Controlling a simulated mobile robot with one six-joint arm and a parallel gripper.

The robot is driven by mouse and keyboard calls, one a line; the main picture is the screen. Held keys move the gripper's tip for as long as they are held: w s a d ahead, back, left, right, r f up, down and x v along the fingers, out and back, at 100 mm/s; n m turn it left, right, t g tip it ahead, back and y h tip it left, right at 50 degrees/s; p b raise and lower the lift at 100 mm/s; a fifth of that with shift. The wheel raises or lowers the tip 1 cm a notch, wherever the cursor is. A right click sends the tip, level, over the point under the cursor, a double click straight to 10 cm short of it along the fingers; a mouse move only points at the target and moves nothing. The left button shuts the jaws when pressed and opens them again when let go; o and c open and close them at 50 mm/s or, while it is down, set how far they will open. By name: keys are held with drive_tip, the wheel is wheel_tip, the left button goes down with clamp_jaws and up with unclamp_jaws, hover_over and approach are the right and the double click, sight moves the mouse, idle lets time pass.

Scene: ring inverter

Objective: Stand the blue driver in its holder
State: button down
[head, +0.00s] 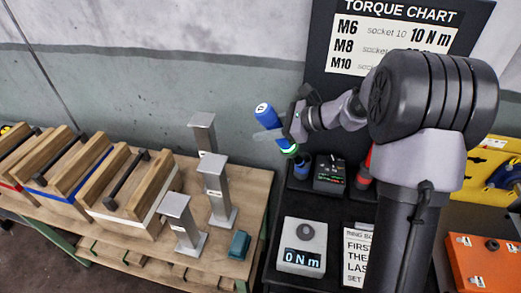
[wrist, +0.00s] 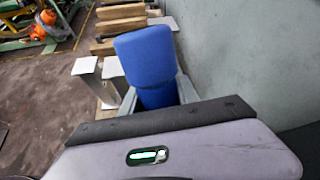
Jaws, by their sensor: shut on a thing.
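The blue driver (head: 267,116) is held in the air by my gripper (head: 270,134), tilted, with its blue end up and its green-ringed lower end down to the right. In the wrist view the blue driver (wrist: 148,58) fills the space between the fingers of my gripper (wrist: 158,98), which is shut on it. A short dark cylinder with blue on it (head: 302,166), which looks like the holder, stands on the black bench just below the driver's lower end. The driver appears above it; I cannot tell the exact gap.
A black device with lit marks (head: 329,174) and a red tool (head: 364,171) stand right of the holder. A grey readout box showing 0 Nm (head: 302,246) is nearer. Metal posts (head: 215,190) stand on the wooden table at left. The wall is behind.

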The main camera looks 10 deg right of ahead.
drive_tip(key=w+d+r+m+t+h+p, duration=0.4)
drive_tip(key=w+d+r+m+t+h, duration=0.1)
drive_tip(key=d+r+m+t, duration=0.4)
drive_tip(key=w+d+m+t, duration=0.1)
drive_tip(key=d+m+t, duration=0.1)
drive_tip(key=d, duration=0.2)
drive_tip(key=shift+d+r, duration=0.2)
drive_tip(key=shift+d, duration=0.1)
drive_tip(key=shift+s, duration=0.1)
wheel_tip(320, 180, down, 16)
drive_tip(key=b, duration=1.4)
drive_tip(key=shift+f, duration=0.45)
drive_tip(key=c, duration=0.8)
unclamp_jaws()
drive_tip(key=shift+c, duration=0.2)
drive_tip(key=shift+f, duration=0.1)
drive_tip(key=shift+s, duration=0.15)
